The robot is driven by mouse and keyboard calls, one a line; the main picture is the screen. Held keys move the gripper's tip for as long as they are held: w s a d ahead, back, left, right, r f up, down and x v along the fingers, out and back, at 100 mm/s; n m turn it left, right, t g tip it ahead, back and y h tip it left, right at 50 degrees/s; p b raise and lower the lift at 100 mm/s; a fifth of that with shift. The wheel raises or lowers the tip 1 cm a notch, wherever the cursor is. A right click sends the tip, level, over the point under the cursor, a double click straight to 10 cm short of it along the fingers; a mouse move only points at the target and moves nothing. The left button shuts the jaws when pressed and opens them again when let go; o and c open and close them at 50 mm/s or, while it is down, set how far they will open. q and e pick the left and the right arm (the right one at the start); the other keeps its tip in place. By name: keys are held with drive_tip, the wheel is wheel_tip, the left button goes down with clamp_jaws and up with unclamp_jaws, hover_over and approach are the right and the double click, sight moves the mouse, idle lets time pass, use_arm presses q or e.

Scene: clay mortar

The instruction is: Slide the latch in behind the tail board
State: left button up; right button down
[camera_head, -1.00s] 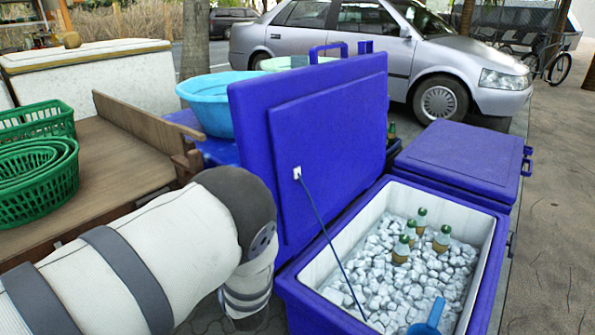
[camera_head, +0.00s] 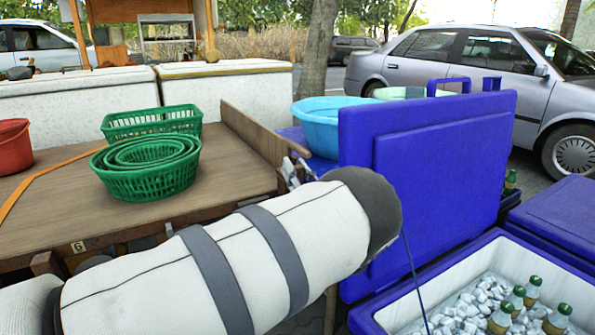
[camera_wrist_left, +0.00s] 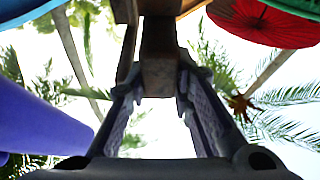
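The tail board (camera_head: 258,138) is a long brown plank standing on edge along the right end of the wooden cart bed. At its near end a short wooden piece, which looks like the latch (camera_head: 297,149), sticks out to the right. My left gripper (camera_head: 293,172) is just below that end, mostly hidden behind my white forearm. In the left wrist view, the two fingers of my left gripper (camera_wrist_left: 158,88) close on both sides of a brown wooden block, the latch (camera_wrist_left: 158,70). A thinner wooden strip shows left of it. My right gripper is not in view.
Green baskets (camera_head: 150,165) and a red tub (camera_head: 14,145) stand on the cart bed (camera_head: 60,200). A blue cooler lid (camera_head: 430,175) stands upright close to the right of my forearm. A light blue basin (camera_head: 330,120) is behind it.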

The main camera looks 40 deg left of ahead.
use_arm(q)
clamp_jaws()
drive_tip(key=shift+a, duration=0.1)
drive_tip(key=a+b, duration=0.1)
drive_tip(key=w+a, duration=0.1)
drive_tip(key=a, duration=0.1)
drive_tip(key=shift+a+f+b, duration=0.2)
drive_tip(key=shift+b, duration=0.2)
drive_tip(key=shift+a+r, duration=0.1)
drive_tip(key=shift+a, duration=0.05)
drive_tip(key=shift+r, duration=0.15)
